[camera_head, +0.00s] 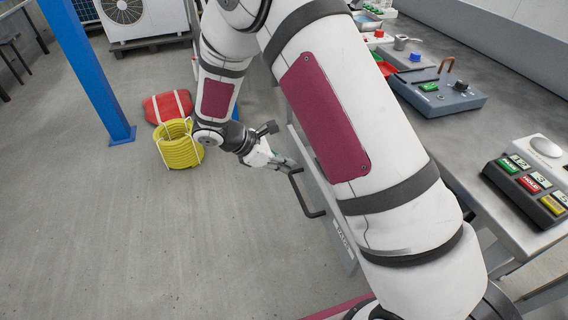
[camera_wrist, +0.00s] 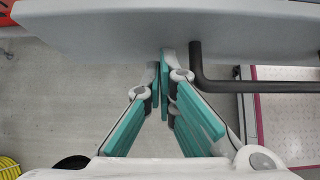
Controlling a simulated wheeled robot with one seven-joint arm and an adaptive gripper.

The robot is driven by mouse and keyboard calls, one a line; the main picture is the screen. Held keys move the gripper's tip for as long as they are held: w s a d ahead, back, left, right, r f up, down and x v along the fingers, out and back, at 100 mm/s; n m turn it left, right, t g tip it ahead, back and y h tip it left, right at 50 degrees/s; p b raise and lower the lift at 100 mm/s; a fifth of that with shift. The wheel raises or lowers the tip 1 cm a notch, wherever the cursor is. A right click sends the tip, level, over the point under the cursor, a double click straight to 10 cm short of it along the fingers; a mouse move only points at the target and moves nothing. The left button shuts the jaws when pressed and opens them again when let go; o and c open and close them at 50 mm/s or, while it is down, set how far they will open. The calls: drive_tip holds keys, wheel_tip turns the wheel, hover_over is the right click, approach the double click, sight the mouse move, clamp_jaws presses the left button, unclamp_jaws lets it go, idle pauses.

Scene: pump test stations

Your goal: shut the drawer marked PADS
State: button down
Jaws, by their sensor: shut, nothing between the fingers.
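The drawer marked PADS has a grey front with a label (camera_head: 343,240) low on it and a black bar handle (camera_head: 300,195). My arm covers much of this drawer in the head view, so how far it stands open cannot be told there. In the wrist view its grey front (camera_wrist: 110,32) spans the top, with the black handle (camera_wrist: 196,70) to the right of the fingers. My gripper (camera_head: 290,163) is shut and empty, beside the handle. In the wrist view the teal fingertips (camera_wrist: 165,58) are at the grey front; whether they touch it is unclear.
A workbench (camera_head: 470,140) runs along the right with a blue-grey control box (camera_head: 435,92) and a button panel (camera_head: 525,185). Floor left of the drawer is clear.

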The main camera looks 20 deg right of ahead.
drive_tip(key=d, duration=3)
drive_tip(key=shift+p, duration=0.35)
drive_tip(key=shift+d+r, duration=0.1)
drive_tip(key=shift+d, duration=0.05)
drive_tip(key=a, duration=0.4)
drive_tip(key=shift+w+a+p, duration=0.1)
drive_tip(key=shift+a+p, duration=0.25)
drive_tip(key=p+v, duration=0.1)
drive_tip(key=v, duration=0.8)
drive_tip(key=shift+a+r+p, duration=0.25)
drive_tip(key=shift+p, duration=0.1)
